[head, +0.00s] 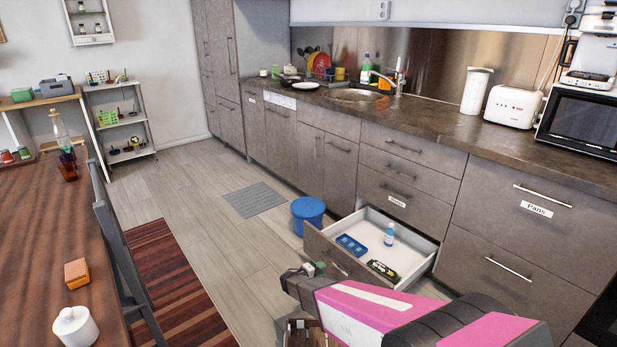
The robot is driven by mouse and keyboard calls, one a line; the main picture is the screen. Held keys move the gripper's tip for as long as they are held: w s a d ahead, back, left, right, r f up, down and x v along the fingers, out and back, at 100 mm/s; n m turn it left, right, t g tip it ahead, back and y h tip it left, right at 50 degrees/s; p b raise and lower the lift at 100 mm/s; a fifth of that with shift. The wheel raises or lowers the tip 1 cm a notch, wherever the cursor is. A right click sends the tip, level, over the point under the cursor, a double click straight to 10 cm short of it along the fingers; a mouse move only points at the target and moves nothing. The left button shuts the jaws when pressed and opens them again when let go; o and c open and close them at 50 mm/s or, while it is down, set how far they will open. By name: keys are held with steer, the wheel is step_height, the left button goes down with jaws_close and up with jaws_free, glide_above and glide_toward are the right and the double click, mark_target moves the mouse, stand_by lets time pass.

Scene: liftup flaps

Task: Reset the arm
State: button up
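My pink and grey arm reaches in from the bottom right, in front of an open drawer (357,228) low in the kitchen counter. What looks like part of my gripper (306,328) shows at the bottom edge, below the grey wrist. It is cut off by the frame and partly hidden by my arm, so its fingers cannot be made out. The drawer is pulled well out. It holds a blue tray-like item (351,245), a blue and white bottle (389,235) and a black and yellow item (383,270).
A blue bin (308,214) stands on the floor just beyond the drawer. A dark chair (122,262) and a wooden table (38,240) are at left. Closed drawers, one labelled Pans (537,208), are at right. Floor between table and counter is mostly clear.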

steer(key=s+d+r+m+g+y, duration=0.45)
steer(key=s+d+r+g, duration=0.45)
steer(key=d+r, duration=0.4)
steer(key=s+a+r+m+y, duration=0.1)
steer(key=s+r+m+y, duration=0.2)
steer(key=s+r+y, duration=0.5)
steer(key=s+r, duration=0.3)
steer(key=r, duration=0.3)
steer(key=shift+s+a+r, duration=0.15)
steer(key=shift+s+r, duration=0.15)
steer(key=shift+s, duration=0.1)
